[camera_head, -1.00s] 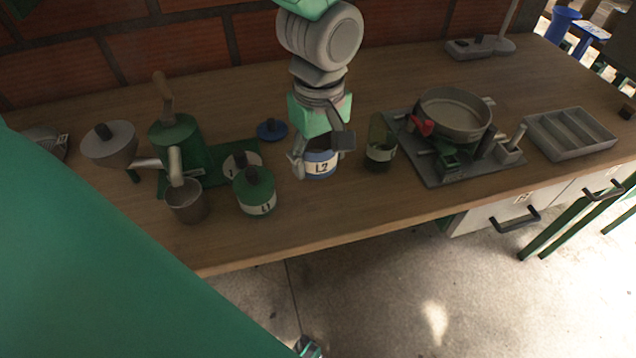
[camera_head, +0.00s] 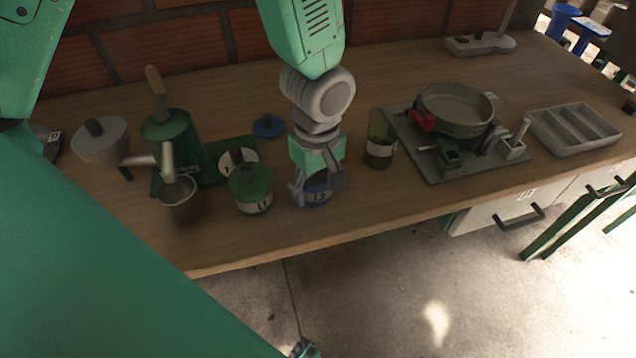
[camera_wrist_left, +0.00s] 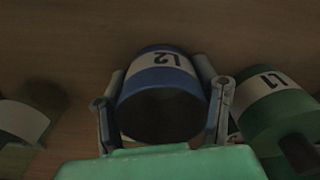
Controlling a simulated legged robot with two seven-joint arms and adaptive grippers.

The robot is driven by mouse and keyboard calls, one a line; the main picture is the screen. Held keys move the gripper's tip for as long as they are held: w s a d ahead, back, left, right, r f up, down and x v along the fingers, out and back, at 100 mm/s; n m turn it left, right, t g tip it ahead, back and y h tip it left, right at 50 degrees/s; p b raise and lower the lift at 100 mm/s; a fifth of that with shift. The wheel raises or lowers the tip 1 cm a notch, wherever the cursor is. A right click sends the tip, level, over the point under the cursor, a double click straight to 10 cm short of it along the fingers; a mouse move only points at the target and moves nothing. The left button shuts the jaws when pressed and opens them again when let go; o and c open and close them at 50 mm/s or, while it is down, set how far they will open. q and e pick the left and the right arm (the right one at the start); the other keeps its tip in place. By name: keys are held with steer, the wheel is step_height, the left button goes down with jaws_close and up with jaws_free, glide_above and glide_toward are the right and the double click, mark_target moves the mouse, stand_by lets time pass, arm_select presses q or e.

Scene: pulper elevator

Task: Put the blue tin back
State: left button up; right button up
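The blue tin (camera_head: 318,196), marked L2, is upright and open-topped near the front middle of the table. My left gripper (camera_head: 318,188) points down over it, one finger on each side. In the left wrist view the blue tin (camera_wrist_left: 165,68) sits between the fingers (camera_wrist_left: 163,108), which press close against its sides. Its inside is dark. I cannot tell whether its base touches the table. A small blue lid (camera_head: 270,127) lies on the table behind it.
A green tin (camera_head: 250,190) marked L1 stands just left of the blue tin. A glass jar (camera_head: 380,140) is to the right. A metal cup (camera_head: 181,198) and green pot (camera_head: 175,135) are farther left. A pan (camera_head: 455,110) on a grey tray (camera_head: 475,171) is right.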

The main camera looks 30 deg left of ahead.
arm_select(q)
steer(key=o, duration=0.3)
step_height(320, 180, up, 12)
steer(key=p, duration=0.3)
steer(key=shift+r, duration=0.15)
stand_by(0.5)
